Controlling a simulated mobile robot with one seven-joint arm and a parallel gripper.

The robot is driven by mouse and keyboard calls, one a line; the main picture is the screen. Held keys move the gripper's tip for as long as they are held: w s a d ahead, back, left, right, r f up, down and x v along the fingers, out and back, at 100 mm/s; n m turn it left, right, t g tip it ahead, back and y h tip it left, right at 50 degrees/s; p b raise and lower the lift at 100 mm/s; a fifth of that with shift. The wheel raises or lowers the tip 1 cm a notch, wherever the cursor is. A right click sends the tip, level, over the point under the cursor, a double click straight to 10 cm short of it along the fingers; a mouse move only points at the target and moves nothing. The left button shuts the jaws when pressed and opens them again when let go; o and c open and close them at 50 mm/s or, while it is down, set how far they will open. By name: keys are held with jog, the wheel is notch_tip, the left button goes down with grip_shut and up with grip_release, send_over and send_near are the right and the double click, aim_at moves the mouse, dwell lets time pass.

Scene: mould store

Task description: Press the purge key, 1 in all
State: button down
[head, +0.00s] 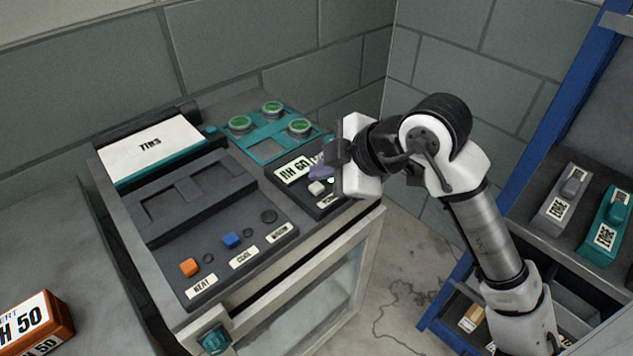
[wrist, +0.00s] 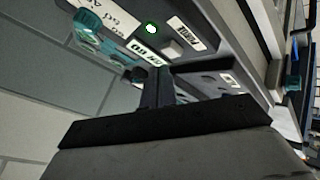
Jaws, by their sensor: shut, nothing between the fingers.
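A small panel on top of the grey cabinet carries a lit display (head: 292,170) reading RH 60. Something purple (head: 320,171) lies between the display and my gripper. My gripper (head: 334,152) is shut and empty, at the panel's right end, partly covering it. In the wrist view its fingertips (wrist: 158,85) are near the display, apart from the grey key.
A lower panel has an orange key (head: 189,267), a blue key (head: 231,239) and a dark knob (head: 268,216). Green round caps (head: 272,108) sit in a teal holder behind. A TINS box (head: 150,146) stands left. A blue rack (head: 560,130) stands right.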

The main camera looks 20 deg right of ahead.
notch_tip(320, 180, up, 5)
jog(key=p, duration=0.3)
dwell(0.4)
dwell(0.7)
